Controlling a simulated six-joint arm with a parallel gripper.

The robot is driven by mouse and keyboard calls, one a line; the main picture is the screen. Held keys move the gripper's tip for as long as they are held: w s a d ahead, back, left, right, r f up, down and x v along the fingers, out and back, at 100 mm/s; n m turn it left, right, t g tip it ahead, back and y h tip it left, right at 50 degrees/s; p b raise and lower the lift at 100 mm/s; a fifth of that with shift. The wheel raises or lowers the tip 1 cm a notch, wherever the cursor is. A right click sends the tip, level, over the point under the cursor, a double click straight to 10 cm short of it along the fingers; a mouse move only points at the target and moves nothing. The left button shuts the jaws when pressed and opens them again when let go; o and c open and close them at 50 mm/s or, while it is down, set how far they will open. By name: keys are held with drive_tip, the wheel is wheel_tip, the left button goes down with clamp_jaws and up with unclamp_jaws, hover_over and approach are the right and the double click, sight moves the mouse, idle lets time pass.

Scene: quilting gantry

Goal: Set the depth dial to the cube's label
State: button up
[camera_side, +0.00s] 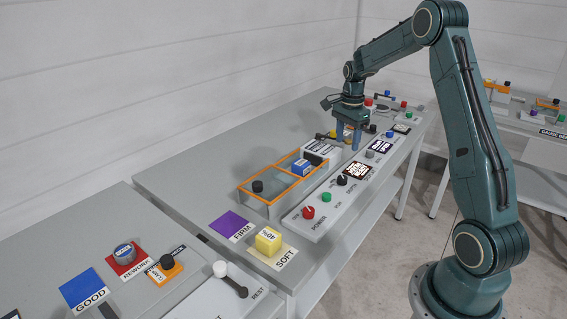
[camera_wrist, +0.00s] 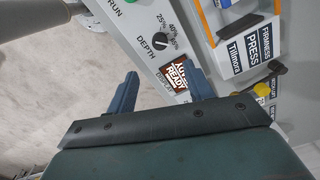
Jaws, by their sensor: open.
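The depth dial (camera_wrist: 160,41) is a black knob marked DEPTH, with percent marks including 25% and 40% around it. It also shows in the side view (camera_side: 342,180). Its exact setting is too small to tell. A yellow cube (camera_side: 268,240) sits on the SOFT pad (camera_side: 284,260); its top label appears to read 40%. My gripper (camera_side: 348,143) is open and empty, pointing down above the panel beyond the dial. In the wrist view its fingers (camera_wrist: 162,74) are spread on either side of the display (camera_wrist: 176,75), short of the dial.
An orange-trimmed press (camera_side: 268,196) with a blue block (camera_side: 302,167) stands beside the panel. The purple FIRM pad (camera_side: 231,224) is empty. Other controls lie beyond my gripper.

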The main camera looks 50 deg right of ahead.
sight(343, 177)
drive_tip(key=shift+f, duration=0.2)
wheel_tip(343, 177, down, 14)
drive_tip(key=shift+r, duration=0.25)
idle(0.5)
drive_tip(key=c, duration=1)
